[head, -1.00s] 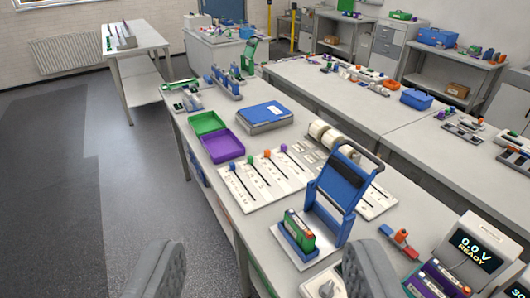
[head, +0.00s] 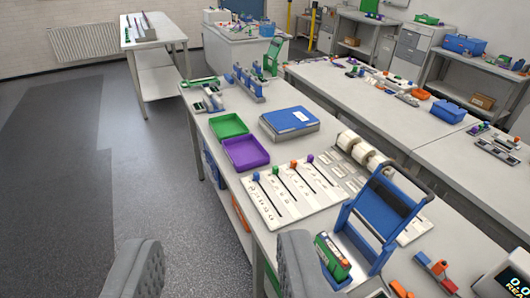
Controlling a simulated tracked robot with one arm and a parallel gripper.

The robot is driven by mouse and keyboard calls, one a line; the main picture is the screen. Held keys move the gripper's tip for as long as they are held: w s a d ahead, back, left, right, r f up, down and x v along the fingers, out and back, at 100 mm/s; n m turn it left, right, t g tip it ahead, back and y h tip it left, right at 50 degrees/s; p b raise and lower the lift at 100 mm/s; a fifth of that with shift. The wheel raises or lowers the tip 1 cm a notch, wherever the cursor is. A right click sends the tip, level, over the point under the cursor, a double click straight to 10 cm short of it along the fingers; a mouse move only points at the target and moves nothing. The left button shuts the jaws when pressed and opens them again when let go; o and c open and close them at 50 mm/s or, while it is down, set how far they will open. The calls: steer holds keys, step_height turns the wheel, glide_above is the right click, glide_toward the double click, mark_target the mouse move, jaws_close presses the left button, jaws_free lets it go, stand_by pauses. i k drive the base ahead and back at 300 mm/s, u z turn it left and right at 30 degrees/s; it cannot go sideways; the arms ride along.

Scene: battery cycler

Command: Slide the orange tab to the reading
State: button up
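The orange tab (head: 293,164) stands at the far end of its slot on a white scale board (head: 283,205). A blue tab (head: 256,176), a green tab (head: 276,170) and a purple tab (head: 310,158) stand at the same end of neighbouring slots. The scale marks are too small to read. A display (head: 516,280) is cut off at the lower right corner, so its full reading is hidden. My gripper (head: 220,241) is open and empty, its two grey fingers wide apart at the bottom of the picture, apart from the board and tabs.
A blue hinged frame with a dark handle (head: 383,210) rises right of the board, with a green battery block (head: 332,258) by its base. A purple tray (head: 246,153), a green tray (head: 229,125) and a blue box (head: 290,122) lie behind. Floor to the left is clear.

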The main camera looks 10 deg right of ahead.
mark_target(293, 165)
steer(key=u, duration=0.55)
steer(key=i, duration=2.25)
steer(key=z, duration=0.85)
